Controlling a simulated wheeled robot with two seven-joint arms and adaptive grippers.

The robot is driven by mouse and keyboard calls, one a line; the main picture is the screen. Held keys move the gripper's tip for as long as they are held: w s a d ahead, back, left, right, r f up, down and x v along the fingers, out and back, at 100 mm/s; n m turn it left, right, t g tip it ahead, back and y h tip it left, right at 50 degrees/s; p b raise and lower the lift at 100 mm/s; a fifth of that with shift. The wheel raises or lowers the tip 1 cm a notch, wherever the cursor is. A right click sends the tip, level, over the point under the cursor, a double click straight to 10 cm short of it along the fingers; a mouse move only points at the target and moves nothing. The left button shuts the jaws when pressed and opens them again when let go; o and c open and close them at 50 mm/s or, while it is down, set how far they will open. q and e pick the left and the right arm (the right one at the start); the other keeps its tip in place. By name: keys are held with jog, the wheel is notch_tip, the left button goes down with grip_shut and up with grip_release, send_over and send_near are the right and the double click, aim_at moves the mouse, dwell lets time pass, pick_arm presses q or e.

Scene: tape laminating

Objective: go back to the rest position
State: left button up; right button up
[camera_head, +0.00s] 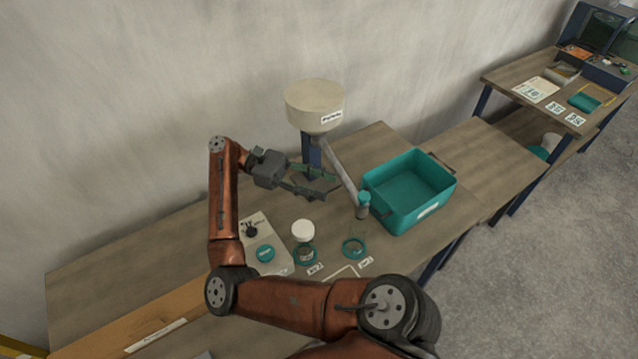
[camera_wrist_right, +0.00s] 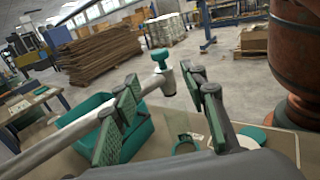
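My right gripper (camera_head: 332,186) is open in the head view, its green-padded fingers apart and nothing visible between them. It hangs in the air above the table (camera_head: 190,240), beside the post under a cream hopper (camera_head: 314,100). In the right wrist view its fingers (camera_wrist_right: 165,112) also stand apart. A grey tube (camera_head: 342,167) with a teal end (camera_head: 363,199) slopes down just right of the fingers; it also shows beyond them in the right wrist view (camera_wrist_right: 60,132). My left gripper is not in view.
A teal bin (camera_head: 408,190) stands right of the tube. The table's left part is mostly clear.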

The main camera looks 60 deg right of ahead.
jog(key=shift+w, duration=0.25)
dwell(0.5)
